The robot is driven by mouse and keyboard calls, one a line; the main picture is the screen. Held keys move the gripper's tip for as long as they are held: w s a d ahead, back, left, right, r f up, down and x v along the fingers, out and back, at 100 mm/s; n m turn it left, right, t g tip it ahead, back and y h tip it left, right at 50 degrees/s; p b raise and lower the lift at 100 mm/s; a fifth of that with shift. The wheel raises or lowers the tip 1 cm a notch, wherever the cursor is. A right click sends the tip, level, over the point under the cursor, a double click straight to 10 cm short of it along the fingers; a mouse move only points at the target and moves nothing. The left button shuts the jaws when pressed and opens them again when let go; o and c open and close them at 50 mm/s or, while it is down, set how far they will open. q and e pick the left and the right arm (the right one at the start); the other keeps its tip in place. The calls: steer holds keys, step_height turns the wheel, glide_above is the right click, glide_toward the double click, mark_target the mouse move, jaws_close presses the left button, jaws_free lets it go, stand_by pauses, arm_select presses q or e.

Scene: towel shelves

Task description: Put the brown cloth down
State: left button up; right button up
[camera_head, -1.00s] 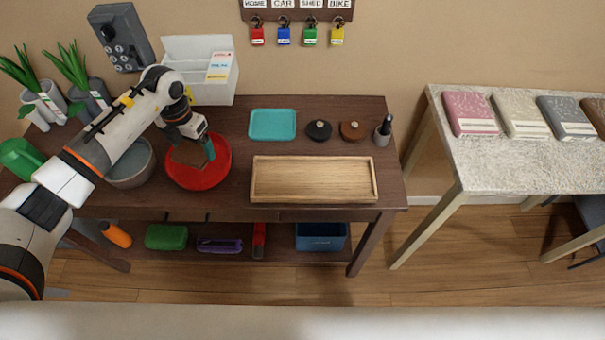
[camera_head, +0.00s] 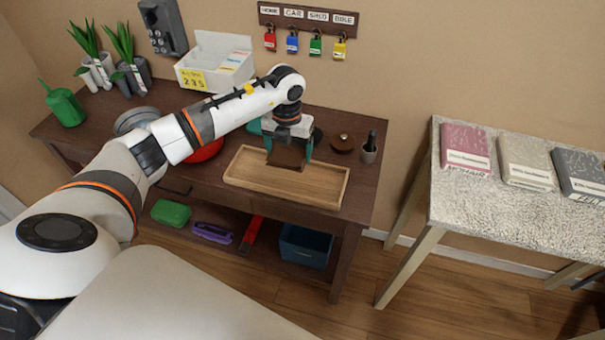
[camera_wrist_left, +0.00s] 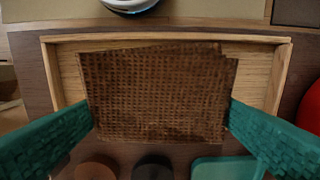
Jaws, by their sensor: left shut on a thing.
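My left gripper (camera_head: 288,150) is shut on the brown cloth (camera_head: 287,156), which hangs flat between its teal fingers. The cloth is over the light wooden tray (camera_head: 325,185) on the dark table. In the left wrist view the cloth (camera_wrist_left: 155,95) is a square of brown woven fabric, with the tray's rim (camera_wrist_left: 55,75) around much of it. Whether the cloth touches the tray floor cannot be told. My right gripper is not in view.
A red bowl (camera_head: 206,151) sits left of the tray, partly behind my arm. A brown round lid (camera_head: 342,143) and a grey pot (camera_head: 369,152) stand behind the tray at right. A pale side table (camera_head: 490,205) with folded, labelled cloths stands to the right.

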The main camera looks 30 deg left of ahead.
mark_target(290, 176)
arm_select(q)
steer(key=f, duration=0.2)
steer(key=shift+a+f, duration=0.2)
steer(key=shift+f, duration=0.2)
step_height(290, 176, down, 4)
steer(key=shift+d+f+p, duration=0.15)
steer(key=shift+p, duration=0.4)
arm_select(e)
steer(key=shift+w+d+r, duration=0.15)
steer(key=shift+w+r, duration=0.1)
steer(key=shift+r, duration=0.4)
arm_select(q)
steer(key=shift+f, duration=0.2)
steer(key=o, duration=0.7)
steer(key=shift+r, duration=0.2)
step_height(290, 176, up, 12)
steer(key=shift+r+b, duration=0.1)
steer(key=shift+b, duration=1.1)
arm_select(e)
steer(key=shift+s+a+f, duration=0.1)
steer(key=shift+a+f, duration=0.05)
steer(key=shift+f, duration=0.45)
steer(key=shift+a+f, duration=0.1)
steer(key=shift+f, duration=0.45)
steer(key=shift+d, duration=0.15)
